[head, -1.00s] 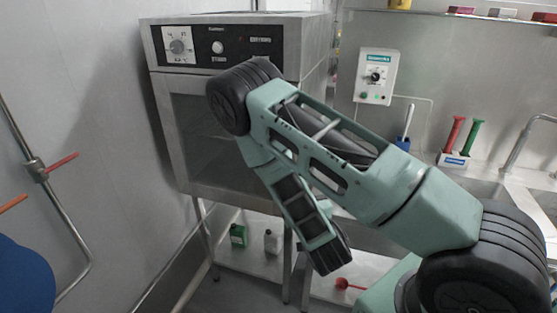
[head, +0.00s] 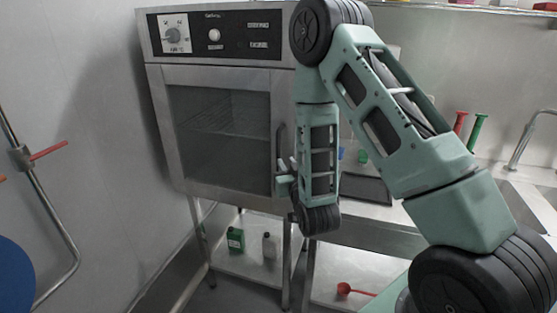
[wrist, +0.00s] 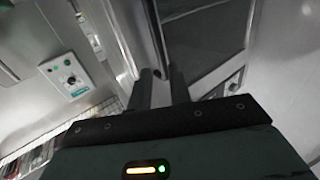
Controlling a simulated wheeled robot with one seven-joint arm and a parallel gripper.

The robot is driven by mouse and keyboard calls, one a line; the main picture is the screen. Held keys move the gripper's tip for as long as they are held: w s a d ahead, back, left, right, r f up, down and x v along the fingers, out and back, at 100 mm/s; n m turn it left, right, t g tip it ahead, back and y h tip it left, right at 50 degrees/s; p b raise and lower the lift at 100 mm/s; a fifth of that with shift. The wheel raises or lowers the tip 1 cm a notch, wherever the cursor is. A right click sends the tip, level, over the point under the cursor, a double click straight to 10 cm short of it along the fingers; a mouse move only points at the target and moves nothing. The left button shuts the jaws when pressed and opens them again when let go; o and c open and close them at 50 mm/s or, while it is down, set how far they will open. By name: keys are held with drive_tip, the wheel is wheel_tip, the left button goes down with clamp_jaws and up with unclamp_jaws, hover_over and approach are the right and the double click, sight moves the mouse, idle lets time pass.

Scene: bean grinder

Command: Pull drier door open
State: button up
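The drier is a steel cabinet on legs. Its door (head: 222,130), with a dark glass pane, looks closed in the head view. The dark upright door handle (head: 281,143) is on the door's right edge. My gripper (head: 284,179) is at the handle's lower part, its fingers apart. In the wrist view the two dark fingers of my gripper (wrist: 159,88) stand apart, with a dark bar, apparently the handle (wrist: 155,35), running down towards the gap. I cannot tell whether they touch it. My forearm hides the drier's right side.
A control panel (head: 215,37) tops the drier. A wall lies close on the left, with a metal pipe (head: 58,215) and red lever. A lower shelf holds a green box (head: 236,239) and a bottle (head: 269,245). A red scoop (head: 345,289) lies to the right. Space before the door is clear.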

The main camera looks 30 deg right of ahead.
sight(279, 150)
drive_tip(key=b, duration=0.3)
drive_tip(key=shift+w+d+f, duration=0.15)
drive_tip(key=shift+w+f, duration=0.1)
drive_tip(key=shift+w, duration=0.1)
drive_tip(key=b, duration=0.3)
drive_tip(key=shift+w, duration=0.1)
drive_tip(key=p+x, duration=0.1)
drive_tip(key=x, duration=0.1)
drive_tip(key=p+x, duration=0.1)
drive_tip(key=x, duration=0.4)
drive_tip(key=shift+w+d+r+p, duration=0.1)
drive_tip(key=shift+w+r+p, duration=0.25)
drive_tip(key=shift+p, duration=0.05)
drive_tip(key=shift+w+d, duration=0.15)
drive_tip(key=shift+w, duration=0.35)
clamp_jaws()
